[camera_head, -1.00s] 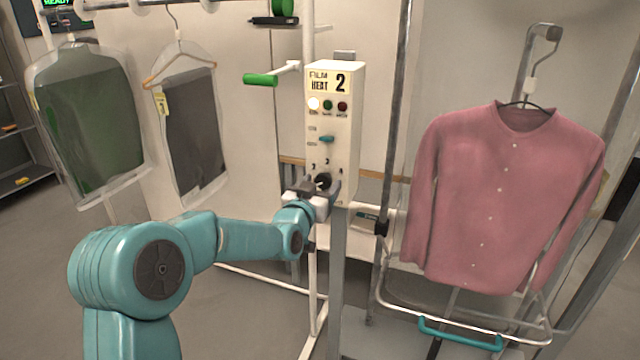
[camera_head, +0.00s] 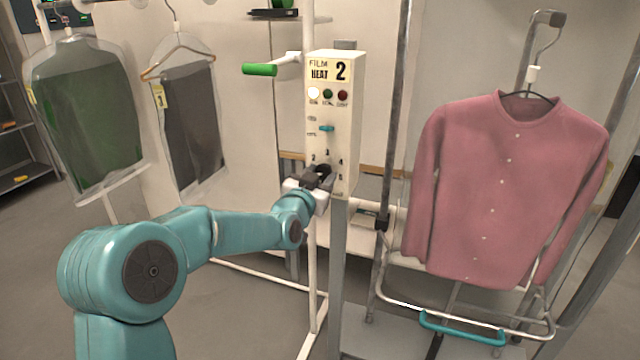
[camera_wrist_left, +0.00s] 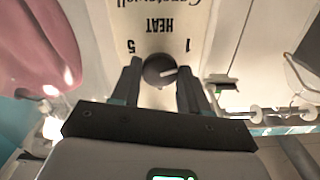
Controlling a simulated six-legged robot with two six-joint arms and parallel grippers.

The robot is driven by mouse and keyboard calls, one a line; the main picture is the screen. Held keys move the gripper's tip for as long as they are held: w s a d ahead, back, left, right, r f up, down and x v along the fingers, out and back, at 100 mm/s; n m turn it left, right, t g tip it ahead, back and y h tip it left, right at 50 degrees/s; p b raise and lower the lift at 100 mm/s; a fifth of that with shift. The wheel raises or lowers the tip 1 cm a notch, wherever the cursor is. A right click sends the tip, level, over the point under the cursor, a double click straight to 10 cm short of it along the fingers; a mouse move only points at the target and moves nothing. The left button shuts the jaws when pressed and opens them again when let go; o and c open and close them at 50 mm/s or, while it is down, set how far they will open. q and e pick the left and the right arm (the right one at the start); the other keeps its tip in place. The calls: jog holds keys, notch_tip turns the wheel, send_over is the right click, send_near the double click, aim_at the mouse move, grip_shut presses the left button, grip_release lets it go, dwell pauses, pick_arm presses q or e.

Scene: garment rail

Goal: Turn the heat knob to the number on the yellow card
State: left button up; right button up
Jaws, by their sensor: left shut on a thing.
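A cream control box (camera_head: 350,130) stands on a grey post. The yellow card (camera_head: 328,71) at its top reads FILM HEAT 2. My left gripper (camera_head: 320,175) is at the dark round heat knob, low on the box front, and hides much of it in the head view. In the left wrist view the gripper (camera_wrist_left: 160,80) has one finger on each side of the knob (camera_wrist_left: 157,69), closed on it. That view is upside down; the white pointer mark points right, below the 1. The 5 shows at the left; the other numbers are hidden there. My right gripper is out of view.
A small teal lever (camera_head: 326,128) and three lamps (camera_head: 328,94), the left one lit, sit above the knob. A green-ended handle (camera_head: 260,69) juts out left of the box. A pink cardigan (camera_head: 505,190) hangs at the right, and bagged garments (camera_head: 85,115) hang at the left.

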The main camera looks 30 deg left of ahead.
pick_arm(q)
jog(key=shift+f+m+b, duration=0.25)
jog(key=shift+m+b, duration=0.4)
jog(key=shift+m, duration=0.25)
jog(key=m+b, duration=0.1)
jog(key=m, duration=0.1)
jog(key=shift+r+m, duration=0.1)
jog(key=shift+m, duration=0.3)
jog(key=m, duration=0.4)
jog(key=shift+m+b, duration=0.3)
jog(key=shift+b, duration=0.1)
jog(key=shift+m, duration=0.3)
jog(key=o, duration=1)
jog(key=shift+r, duration=0.15)
jog(key=b+v, duration=0.2)
jog(key=v, duration=1.4)
jog(key=shift+s, duration=0.25)
